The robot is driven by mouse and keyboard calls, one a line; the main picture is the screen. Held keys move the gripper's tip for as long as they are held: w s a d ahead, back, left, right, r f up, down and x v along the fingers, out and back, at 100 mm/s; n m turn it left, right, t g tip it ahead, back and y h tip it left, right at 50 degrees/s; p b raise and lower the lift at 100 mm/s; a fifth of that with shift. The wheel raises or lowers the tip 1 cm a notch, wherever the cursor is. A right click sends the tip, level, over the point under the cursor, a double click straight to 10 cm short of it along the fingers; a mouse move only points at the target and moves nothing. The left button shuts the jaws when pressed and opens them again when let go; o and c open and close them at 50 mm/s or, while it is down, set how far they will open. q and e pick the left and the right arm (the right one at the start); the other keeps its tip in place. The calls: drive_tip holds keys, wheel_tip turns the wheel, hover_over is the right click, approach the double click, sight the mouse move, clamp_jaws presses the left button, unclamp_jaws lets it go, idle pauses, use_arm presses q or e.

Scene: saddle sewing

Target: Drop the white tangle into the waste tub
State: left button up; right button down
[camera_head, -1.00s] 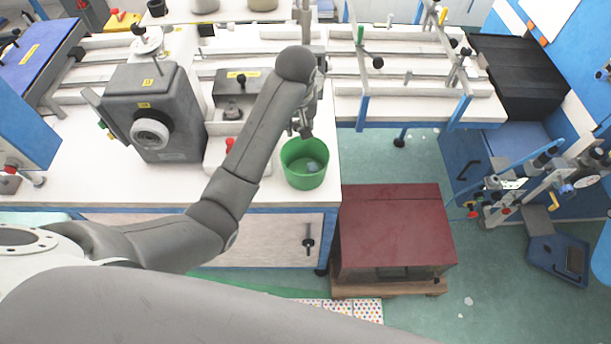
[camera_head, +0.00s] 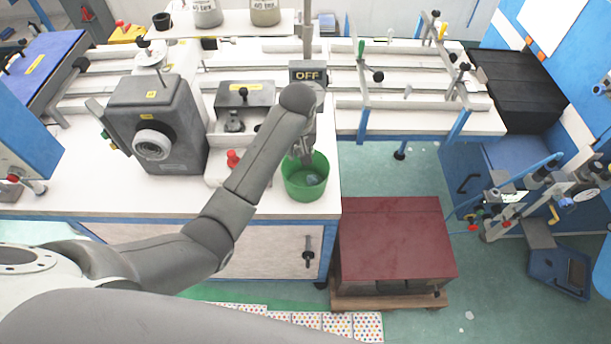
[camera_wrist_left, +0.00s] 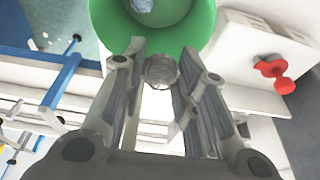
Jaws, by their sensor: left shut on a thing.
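The green waste tub (camera_head: 306,193) stands at the right front corner of the white bench, with a pale bluish lump (camera_head: 312,179) inside. My left gripper (camera_head: 304,161) is over the back part of the tub's opening, pointing down. In the left wrist view, its fingers (camera_wrist_left: 161,72) are shut on the whitish-grey tangle (camera_wrist_left: 161,70), a small round wad at the fingertips. The tub (camera_wrist_left: 205,22) shows just beyond it, with the lump (camera_wrist_left: 142,5) at the top edge. In the head view I cannot make out the tangle. My right gripper is not in view.
A grey machine (camera_head: 160,125) stands left on the bench. A red knob (camera_head: 233,158) on a white block sits left of the tub. An OFF sign (camera_head: 308,72) is behind my gripper. A dark red box (camera_head: 393,238) stands on the floor right of the bench.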

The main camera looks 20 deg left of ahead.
use_arm(q)
drive_tip(key=o, duration=0.8)
drive_tip(key=shift+c, duration=0.2)
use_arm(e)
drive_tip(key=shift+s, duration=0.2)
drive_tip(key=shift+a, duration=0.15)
use_arm(q)
drive_tip(key=shift+r, duration=0.1)
drive_tip(key=v, duration=1.1)
drive_tip(key=shift+r, duration=0.4)
drive_tip(key=shift+s, duration=0.2)
